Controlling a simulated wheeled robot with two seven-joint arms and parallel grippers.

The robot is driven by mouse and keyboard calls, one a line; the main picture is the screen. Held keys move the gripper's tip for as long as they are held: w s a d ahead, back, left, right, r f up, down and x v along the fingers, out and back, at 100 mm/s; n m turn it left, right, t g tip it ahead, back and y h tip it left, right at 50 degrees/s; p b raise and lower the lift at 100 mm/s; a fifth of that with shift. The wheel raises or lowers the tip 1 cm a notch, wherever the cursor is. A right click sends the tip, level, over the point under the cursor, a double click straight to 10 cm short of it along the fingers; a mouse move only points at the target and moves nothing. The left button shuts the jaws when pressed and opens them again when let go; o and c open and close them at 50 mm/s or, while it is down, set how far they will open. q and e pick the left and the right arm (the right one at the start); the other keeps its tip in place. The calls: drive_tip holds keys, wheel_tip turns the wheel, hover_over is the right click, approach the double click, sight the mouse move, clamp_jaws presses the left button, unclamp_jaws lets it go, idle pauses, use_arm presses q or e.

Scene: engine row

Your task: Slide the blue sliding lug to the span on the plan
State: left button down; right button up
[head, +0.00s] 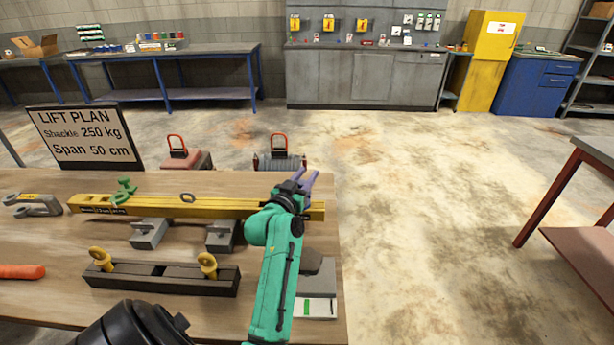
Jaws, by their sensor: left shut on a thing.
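The blue sliding lug (309,179) shows purple-blue near the right end of the yellow beam (160,206), partly hidden by my gripper. My left gripper (292,187), at the end of the green arm, is shut on it. A green lug (123,190) sits on the beam towards its left end. The lift plan sign (85,138) reads shackle 250 kg and span 50 cm. The scale marks under my arm are hidden. My right gripper is not in view.
Grey blocks (149,234) stand in front of the beam. A dark bar with two yellow eyebolts (160,279) lies nearer. A grey shackle (32,205) lies at the left. Weights with red handles (279,160) stand behind the table (60,308).

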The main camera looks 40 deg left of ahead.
use_arm(q)
drive_tip(key=s+a, duration=0.1)
drive_tip(key=a, duration=0.1)
drive_tip(key=s+a+b, duration=0.1)
drive_tip(key=s+a, duration=0.1)
drive_tip(key=c, duration=0.5)
unclamp_jaws()
drive_tip(key=shift+w, duration=0.1)
drive_tip(key=shift+c, duration=0.2)
wheel_tip(320, 180, up, 20)
drive_tip(key=shift+f+p, duration=0.15)
drive_tip(key=shift+p, duration=0.15)
drive_tip(key=shift+w, duration=0.1)
